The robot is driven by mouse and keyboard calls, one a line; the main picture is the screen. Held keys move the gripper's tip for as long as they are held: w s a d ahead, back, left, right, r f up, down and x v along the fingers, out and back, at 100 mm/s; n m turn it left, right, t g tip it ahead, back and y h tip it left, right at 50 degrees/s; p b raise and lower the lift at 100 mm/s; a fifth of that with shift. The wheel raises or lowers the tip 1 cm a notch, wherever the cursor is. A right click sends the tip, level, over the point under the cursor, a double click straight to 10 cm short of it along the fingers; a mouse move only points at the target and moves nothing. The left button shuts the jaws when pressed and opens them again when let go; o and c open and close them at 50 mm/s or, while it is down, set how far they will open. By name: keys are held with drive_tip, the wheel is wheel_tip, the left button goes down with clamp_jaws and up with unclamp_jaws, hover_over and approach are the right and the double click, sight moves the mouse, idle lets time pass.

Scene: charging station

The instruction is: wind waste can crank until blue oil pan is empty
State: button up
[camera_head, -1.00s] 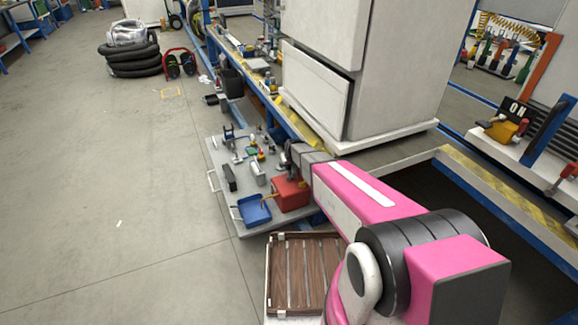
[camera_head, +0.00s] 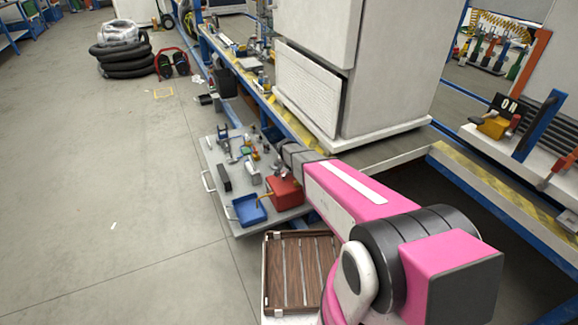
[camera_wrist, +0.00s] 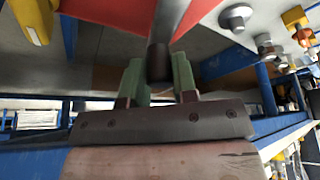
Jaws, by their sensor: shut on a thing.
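The pan's oil level is too small to read. In the wrist view, my gripper (camera_wrist: 158,77) has its green fingers on either side of a dark rod, the crank handle (camera_wrist: 160,40), and is shut on it. The can's red surface (camera_wrist: 115,12) fills the upper part of that view. In the head view my arm hides the crank and fingertips.
Several small tools and a black box (camera_head: 224,178) lie on the grey board (camera_head: 212,163). A slatted wooden crate (camera_head: 268,290) stands in front, close under my arm. The blue bench frame and a white cabinet (camera_head: 388,80) stand behind.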

drive_tip(key=shift+s+d+m+g, duration=0.15)
drive_tip(key=shift+s+m+g, duration=0.15)
drive_tip(key=shift+m, duration=0.5)
drive_tip(key=shift+h, duration=0.3)
drive_tip(key=o, duration=0.9)
drive_tip(key=shift+r, duration=0.1)
drive_tip(key=v, duration=1)
drive_tip(key=shift+s+r, duration=0.2)
drive_tip(key=shift+r, duration=0.05)
